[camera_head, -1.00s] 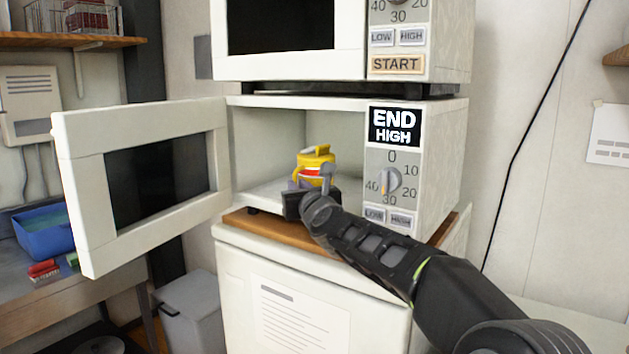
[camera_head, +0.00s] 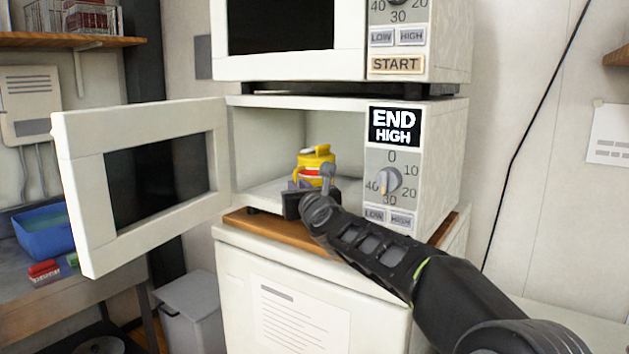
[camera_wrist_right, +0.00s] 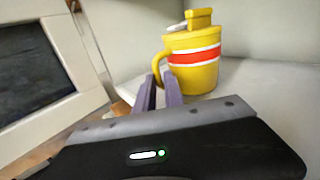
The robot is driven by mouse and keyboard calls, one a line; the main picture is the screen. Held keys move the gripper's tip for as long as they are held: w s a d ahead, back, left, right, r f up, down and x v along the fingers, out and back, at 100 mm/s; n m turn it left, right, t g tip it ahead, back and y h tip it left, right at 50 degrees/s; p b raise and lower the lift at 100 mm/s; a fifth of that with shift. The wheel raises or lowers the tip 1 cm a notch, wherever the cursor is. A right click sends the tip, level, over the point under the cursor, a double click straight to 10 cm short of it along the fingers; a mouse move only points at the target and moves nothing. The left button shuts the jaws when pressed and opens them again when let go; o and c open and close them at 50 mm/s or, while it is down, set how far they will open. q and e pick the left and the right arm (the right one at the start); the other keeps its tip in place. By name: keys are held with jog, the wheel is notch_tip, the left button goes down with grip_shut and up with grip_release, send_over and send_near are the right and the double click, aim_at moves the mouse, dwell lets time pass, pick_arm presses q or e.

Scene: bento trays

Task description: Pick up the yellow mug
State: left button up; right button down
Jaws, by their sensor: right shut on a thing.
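The yellow mug (camera_head: 316,160) has a red band with white edges and stands upright inside the open lower microwave (camera_head: 262,140). In the right wrist view the mug (camera_wrist_right: 200,72) shows its handle toward the left, with a yellow lid-like part and a light stick on top. My right gripper (camera_head: 300,186) reaches in at the microwave's front opening. Its two purple-grey fingers (camera_wrist_right: 160,92) are shut on the mug's handle. The fingertips are partly hidden by the handle and mug. My left gripper is not in view.
The microwave door (camera_head: 70,180) is swung open to the left. The control panel (camera_head: 393,170) reading END HIGH is right of the opening. A second microwave (camera_head: 345,68) sits above. A wooden board (camera_head: 270,230) lies under the lower one. A blue bin (camera_head: 45,235) stands far left.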

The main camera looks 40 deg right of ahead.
jog(key=shift+a+r, duration=0.1)
jog(key=shift+r, duration=0.05)
jog(key=shift+a+r+p, duration=0.15)
jog(key=shift+r+p, duration=0.2)
jog(key=shift+r, duration=0.1)
notch_tip(320, 180, up, 7)
jog(key=p, duration=0.5)
jog(key=s+a+b, duration=0.1)
jog(key=s+a, duration=0.2)
jog(key=a, duration=0.6)
jog(key=s+a+f+b, duration=0.1)
jog(key=s+a, duration=0.1)
jog(key=a, duration=0.7)
jog(key=shift+s+a, duration=0.35)
jog(key=shift+s, duration=0.05)
